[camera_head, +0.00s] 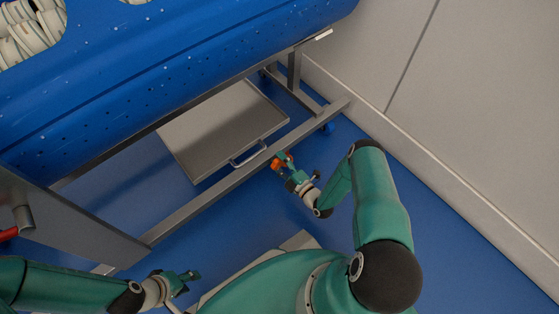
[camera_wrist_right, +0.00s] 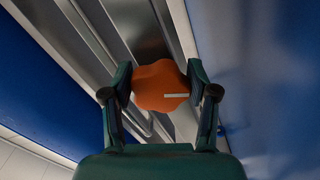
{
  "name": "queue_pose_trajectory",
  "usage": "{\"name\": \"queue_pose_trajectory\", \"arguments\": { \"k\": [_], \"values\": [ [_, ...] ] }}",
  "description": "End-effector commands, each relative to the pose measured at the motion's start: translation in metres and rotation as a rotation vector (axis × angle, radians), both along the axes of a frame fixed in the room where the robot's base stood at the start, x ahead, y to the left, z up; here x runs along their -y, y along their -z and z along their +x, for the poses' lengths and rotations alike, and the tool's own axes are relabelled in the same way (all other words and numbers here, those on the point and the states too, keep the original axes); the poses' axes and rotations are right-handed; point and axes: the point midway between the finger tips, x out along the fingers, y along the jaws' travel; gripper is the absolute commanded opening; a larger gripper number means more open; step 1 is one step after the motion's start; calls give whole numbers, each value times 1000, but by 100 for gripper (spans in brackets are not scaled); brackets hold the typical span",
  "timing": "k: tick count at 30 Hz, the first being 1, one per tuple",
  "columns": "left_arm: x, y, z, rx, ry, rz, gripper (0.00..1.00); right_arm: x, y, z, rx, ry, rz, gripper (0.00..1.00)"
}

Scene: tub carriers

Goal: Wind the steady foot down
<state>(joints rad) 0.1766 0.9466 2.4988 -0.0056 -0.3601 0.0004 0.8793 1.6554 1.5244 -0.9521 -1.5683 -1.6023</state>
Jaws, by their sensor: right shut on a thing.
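The steady foot's orange knob (camera_head: 279,162) shows beside the grey lower frame rail in the head view. In the right wrist view the orange lobed knob (camera_wrist_right: 160,86), with a pale mark on its face, sits between the fingers of my right gripper (camera_wrist_right: 160,92). My right gripper (camera_head: 288,171) is shut on the knob. The foot below the knob is hidden. My left gripper (camera_head: 189,281) is at the bottom of the head view, away from the frame and with nothing visible in it; its opening is too small to tell.
A blue tub (camera_head: 190,65) with white rolled items stands on a grey steel frame (camera_head: 212,194). A metal tray (camera_head: 222,128) with a handle lies under it. The blue floor (camera_head: 270,218) is clear around the right gripper.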

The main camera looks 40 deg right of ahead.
Motion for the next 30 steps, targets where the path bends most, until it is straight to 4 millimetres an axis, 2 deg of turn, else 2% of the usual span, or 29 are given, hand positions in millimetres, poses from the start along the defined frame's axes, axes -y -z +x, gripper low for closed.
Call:
{"name": "queue_pose_trajectory", "arguments": {
  "k": [18,30],
  "values": [
    [0,-35,0,0,0,0,40,-4,-3,-2,35,-9,-533,24],
    [0,-42,0,0,0,0,40,-6,-1,-2,45,-11,-682,24]
  ]
}}
